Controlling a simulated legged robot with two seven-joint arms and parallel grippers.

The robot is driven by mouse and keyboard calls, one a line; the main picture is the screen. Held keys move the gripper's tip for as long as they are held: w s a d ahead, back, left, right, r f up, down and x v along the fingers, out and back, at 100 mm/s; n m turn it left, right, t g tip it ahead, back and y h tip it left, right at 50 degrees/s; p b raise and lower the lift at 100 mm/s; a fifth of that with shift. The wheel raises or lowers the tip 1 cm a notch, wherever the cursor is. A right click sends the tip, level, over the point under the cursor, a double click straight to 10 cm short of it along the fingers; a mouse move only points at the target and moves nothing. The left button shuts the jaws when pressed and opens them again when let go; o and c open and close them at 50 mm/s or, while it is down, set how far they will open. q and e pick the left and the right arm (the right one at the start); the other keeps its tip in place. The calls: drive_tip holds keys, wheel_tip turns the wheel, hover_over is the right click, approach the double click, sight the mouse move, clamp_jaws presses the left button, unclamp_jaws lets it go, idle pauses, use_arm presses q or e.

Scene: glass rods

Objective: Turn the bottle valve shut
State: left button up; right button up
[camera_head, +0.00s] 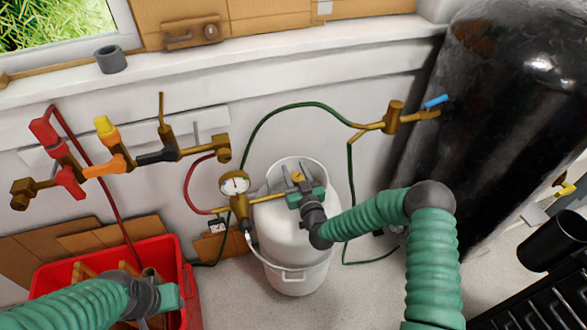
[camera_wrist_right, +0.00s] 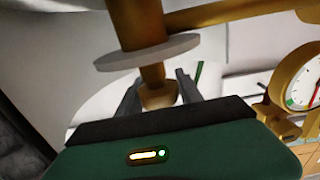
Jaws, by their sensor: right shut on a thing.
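The white gas bottle (camera_head: 290,245) stands upright on the floor by the wall. Its brass bottle valve (camera_head: 297,177) is at the top. My right gripper (camera_head: 299,183) reaches in from the right and is shut on the valve. In the right wrist view, the fingers (camera_wrist_right: 158,92) are on either side of the valve's brass end (camera_wrist_right: 158,96), below a pale disc on the brass stem (camera_wrist_right: 140,30). My left gripper (camera_head: 165,292) is low at the left, over a red crate; its fingertips are not clear to see.
A pressure gauge (camera_head: 235,183) with brass fittings sits close left of the bottle; a green hose (camera_head: 252,140) runs from there to a tap (camera_head: 394,117) at the black tank (camera_head: 500,110). Coloured valves (camera_head: 108,140) line the wall at left. The red crate (camera_head: 150,252) is at lower left.

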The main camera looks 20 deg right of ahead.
drive_tip(key=shift+s+d+m+g+h+p, duration=0.1)
drive_tip(key=shift+d+m+g+h+p, duration=0.25)
drive_tip(key=shift+m+h, duration=1.05)
drive_tip(key=shift+s+d+m+g+h+p, duration=0.15)
drive_tip(key=shift+m+g+h, duration=0.55)
drive_tip(key=shift+h, duration=1.25)
drive_tip(key=shift+w+d+m+g+h+p, duration=0.1)
drive_tip(key=shift+d+m+g+h+p, duration=0.2)
drive_tip(key=shift+m+h, duration=1.15)
drive_tip(key=shift+h, duration=0.3)
drive_tip(key=o, duration=1.4)
drive_tip(key=shift+s, duration=0.1)
drive_tip(key=p+v, duration=0.2)
drive_tip(key=v, duration=1.5)
